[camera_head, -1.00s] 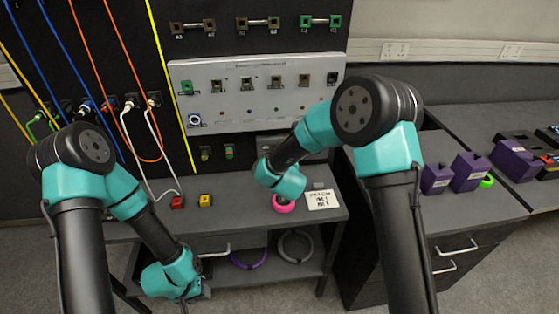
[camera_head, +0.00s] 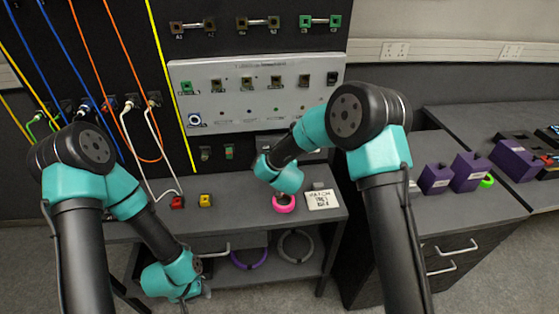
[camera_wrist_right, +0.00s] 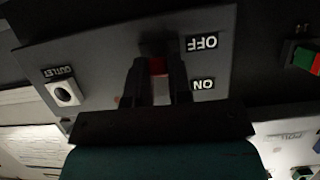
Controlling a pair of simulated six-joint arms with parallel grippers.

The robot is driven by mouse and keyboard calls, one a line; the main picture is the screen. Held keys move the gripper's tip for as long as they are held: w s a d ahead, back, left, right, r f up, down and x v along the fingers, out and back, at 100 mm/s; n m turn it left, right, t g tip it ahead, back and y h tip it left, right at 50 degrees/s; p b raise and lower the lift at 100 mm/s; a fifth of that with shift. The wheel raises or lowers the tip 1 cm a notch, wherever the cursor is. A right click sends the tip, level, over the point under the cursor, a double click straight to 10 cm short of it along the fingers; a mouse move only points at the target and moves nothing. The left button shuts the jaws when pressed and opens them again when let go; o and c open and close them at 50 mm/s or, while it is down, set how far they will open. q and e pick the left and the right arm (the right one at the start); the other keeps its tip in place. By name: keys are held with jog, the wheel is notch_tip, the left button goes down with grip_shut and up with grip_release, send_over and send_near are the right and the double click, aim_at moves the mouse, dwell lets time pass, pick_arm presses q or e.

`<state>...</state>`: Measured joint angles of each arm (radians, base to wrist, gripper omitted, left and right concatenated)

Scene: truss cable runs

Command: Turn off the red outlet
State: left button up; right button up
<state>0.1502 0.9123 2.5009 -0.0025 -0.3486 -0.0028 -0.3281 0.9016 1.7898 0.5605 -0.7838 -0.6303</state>
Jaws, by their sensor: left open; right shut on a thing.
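A grey outlet panel with a white round socket (camera_wrist_right: 65,93) marked OUTLET shows in the right wrist view. OFF and ON labels (camera_wrist_right: 203,43) appear upside down at its right. My right gripper (camera_wrist_right: 158,68) is shut on a red switch piece (camera_wrist_right: 157,66) beside these labels; the fingers hide most of it, so its setting cannot be told. In the head view, this gripper is hidden behind its own wrist, in front of the grey box (camera_head: 272,143). A red block (camera_head: 177,202) with a white cable sits on the bench at left. My left gripper (camera_head: 206,287) is open and empty, low by the lower shelf.
A yellow block (camera_head: 205,200), a pink ring (camera_head: 284,204) and a white card (camera_head: 322,200) lie on the bench. A white panel (camera_head: 257,95) of sockets is above. Purple boxes (camera_head: 468,171) stand on the right cabinet. The bench middle is clear.

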grip_shut()
jog(key=shift+f+t, duration=0.1)
jog(key=shift+t, duration=0.3)
jog(key=o, duration=0.7)
grip_release()
jog(key=v, duration=1.7)
jog(key=shift+s, duration=0.15)
